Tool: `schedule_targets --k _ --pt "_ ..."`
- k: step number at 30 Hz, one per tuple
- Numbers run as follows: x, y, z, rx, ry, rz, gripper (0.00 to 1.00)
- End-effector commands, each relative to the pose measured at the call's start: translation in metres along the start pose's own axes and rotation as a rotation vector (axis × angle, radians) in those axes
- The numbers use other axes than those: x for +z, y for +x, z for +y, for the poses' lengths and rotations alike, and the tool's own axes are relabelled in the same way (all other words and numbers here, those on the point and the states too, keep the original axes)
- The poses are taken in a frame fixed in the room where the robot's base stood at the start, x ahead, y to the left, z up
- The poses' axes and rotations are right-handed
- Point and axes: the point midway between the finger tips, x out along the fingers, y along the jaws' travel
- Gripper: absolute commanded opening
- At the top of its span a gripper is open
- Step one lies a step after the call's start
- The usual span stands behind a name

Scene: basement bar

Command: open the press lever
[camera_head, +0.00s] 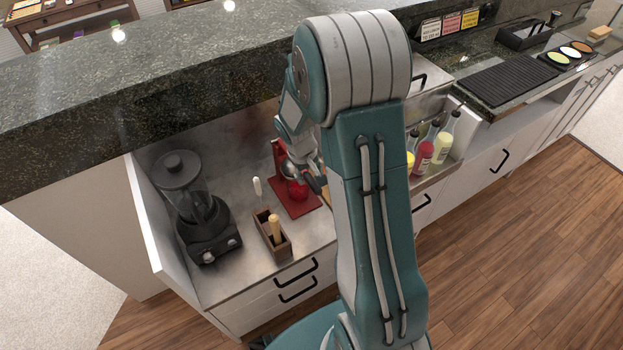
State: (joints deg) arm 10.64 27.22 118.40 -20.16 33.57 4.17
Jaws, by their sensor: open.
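A red press (297,206) stands on the metal counter, left of my upright arm. Its flat base and part of its body show. My arm and gripper hide much of its right and upper side, and I cannot make out its lever clearly. My gripper (316,181) is at the press, in front of its upper part. It is small and partly hidden by my own arm. It is open, and I cannot tell whether it touches the press.
A black blender (205,231) stands on the left. A wooden holder (273,238) with handled tools is close left of the press. Sauce bottles (426,158) stand on the right. The raised stone bar top (180,78) overhangs behind. Drawers (290,290) with black handles are below.

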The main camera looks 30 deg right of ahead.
Motion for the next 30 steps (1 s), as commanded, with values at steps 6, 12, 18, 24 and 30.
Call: schedule_targets --k 6,12,18,24,30 --pt "0.001 0.027 0.000 -0.001 0.001 -0.001 0.68" --pt "0.000 0.031 0.000 -0.001 0.001 0.001 0.68" --pt "0.000 0.031 0.000 0.000 0.000 0.001 0.41" --pt "0.000 0.031 0.000 0.000 0.000 0.001 0.00" --pt "0.002 0.029 0.000 -0.001 -0.001 -0.006 0.00"
